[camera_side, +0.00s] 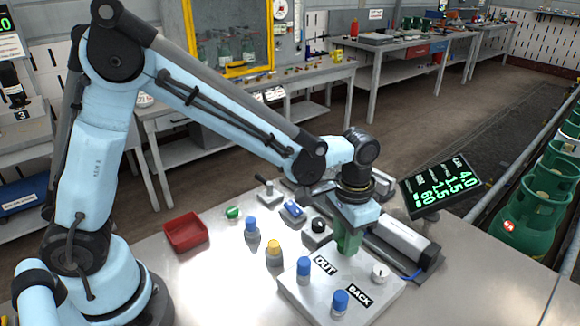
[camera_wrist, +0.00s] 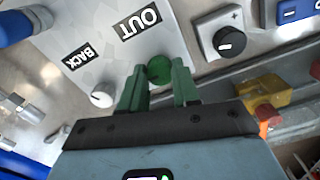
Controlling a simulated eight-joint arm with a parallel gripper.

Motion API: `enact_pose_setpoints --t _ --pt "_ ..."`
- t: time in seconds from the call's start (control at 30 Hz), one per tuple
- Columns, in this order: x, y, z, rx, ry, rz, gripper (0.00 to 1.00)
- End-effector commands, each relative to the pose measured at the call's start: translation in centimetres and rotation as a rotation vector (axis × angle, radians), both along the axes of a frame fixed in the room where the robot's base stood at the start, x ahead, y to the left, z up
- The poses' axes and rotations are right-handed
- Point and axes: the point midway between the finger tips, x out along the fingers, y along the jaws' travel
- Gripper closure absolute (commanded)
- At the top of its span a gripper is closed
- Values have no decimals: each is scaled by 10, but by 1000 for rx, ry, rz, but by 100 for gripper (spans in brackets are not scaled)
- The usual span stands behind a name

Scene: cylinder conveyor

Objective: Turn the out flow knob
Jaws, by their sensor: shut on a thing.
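The out flow knob (camera_wrist: 159,69) is a round green knob on the pale panel (camera_wrist: 110,60), beside the black OUT label (camera_wrist: 141,18). In the wrist view its top shows between the two green fingers of my gripper (camera_wrist: 159,78). The fingers are shut on it, one on each side. In the side view my gripper (camera_side: 347,240) points down over the back of the panel, and its fingers hide the knob. A second, white knob (camera_side: 380,271) stands apart near the BACK label (camera_side: 359,295); it also shows in the wrist view (camera_wrist: 101,99).
Two blue-capped cylinders (camera_side: 304,270) (camera_side: 340,302) stand on the panel's front part. A yellow-capped cylinder (camera_side: 274,252) and another blue-capped one (camera_side: 251,229) stand to its left. A black dial (camera_side: 318,226) is close left of my gripper. A display (camera_side: 440,187) stands behind right.

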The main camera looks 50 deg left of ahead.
Motion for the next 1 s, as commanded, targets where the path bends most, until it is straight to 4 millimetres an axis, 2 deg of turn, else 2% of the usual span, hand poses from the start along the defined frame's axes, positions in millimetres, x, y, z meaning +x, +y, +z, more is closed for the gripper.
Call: enact_pose_setpoints --t 0.03,0.07,0.2,0.5,0.63,0.77,1.0 --pt "0 0 0 0 -1 0 100" --pt "0 0 0 0 -1 0 65" --pt "0 0 0 0 -1 -1 44" --pt "0 0 1 0 0 -1 44" --pt "0 0 9 0 0 -1 44" --pt "0 0 28 0 0 -1 44" --pt "0 0 71 0 0 -1 44"
